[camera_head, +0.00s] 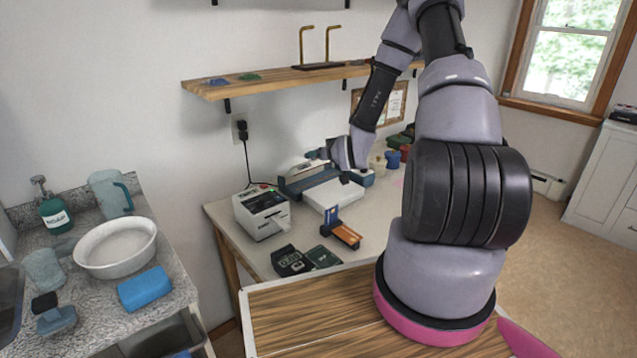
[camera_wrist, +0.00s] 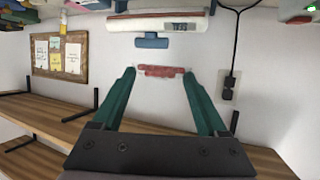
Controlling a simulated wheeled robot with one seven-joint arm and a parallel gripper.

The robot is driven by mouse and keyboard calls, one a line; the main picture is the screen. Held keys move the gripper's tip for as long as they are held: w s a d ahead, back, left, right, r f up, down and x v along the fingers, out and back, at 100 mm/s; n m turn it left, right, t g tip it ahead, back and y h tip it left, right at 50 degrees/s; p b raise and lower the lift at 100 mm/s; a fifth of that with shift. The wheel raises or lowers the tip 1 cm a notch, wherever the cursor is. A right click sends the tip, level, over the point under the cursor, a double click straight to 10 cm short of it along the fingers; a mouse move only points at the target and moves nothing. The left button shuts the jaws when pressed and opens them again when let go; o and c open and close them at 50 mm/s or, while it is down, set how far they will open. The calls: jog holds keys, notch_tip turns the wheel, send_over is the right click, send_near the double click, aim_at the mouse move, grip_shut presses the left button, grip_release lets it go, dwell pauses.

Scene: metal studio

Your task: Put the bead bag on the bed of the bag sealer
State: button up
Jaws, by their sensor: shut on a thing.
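My gripper (camera_head: 318,155) reaches over the back of the workbench, just above the bag sealer. In the wrist view its green fingers (camera_wrist: 159,73) are apart, with a thin reddish strip between their tips. I take this strip to be the bead bag (camera_wrist: 160,70), held edge-on; its full shape does not show. The bag sealer (camera_head: 332,194) is a blue and white machine with a flat white bed, against the wall. A white and blue body, likely the sealer, shows at the top of the wrist view (camera_wrist: 150,22). In the head view my gripper and wrist partly hide the sealer's back.
A label printer (camera_head: 262,212) stands left of the sealer. A blue and orange stand (camera_head: 342,232) and dark flat devices (camera_head: 293,262) lie in front. Small coloured containers (camera_head: 393,158) stand to the right. A wooden shelf (camera_head: 290,78) hangs above.

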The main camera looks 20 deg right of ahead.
jog(key=s+d+f+n+y, duration=0.1)
jog(key=s+d+f, duration=0.2)
jog(key=d+f, duration=0.1)
jog(key=s+d+f+n+y, duration=0.1)
jog(key=s+d+f+y, duration=0.1)
jog(key=s+d+f, duration=0.1)
jog(key=s+d+f+n+g+y, duration=0.1)
jog(key=s+d+f, duration=0.3)
jog(key=s+d, duration=0.1)
jog(key=shift+s+f+n+y, duration=0.1)
jog(key=shift+f+n+y, duration=0.2)
jog(key=shift+n, duration=0.1)
send_over(332, 189)
jog(key=s, duration=0.1)
jog(key=shift+s+d, duration=0.1)
jog(key=shift+d, duration=0.25)
jog(key=shift+w+a+f, duration=0.15)
jog(key=shift+w+f, duration=0.15)
jog(key=shift+f, duration=0.6)
jog(key=shift+w+a+f, duration=0.1)
jog(key=shift+w+f, duration=0.15)
jog(key=shift+f, duration=0.6)
jog(key=shift+f, duration=0.1)
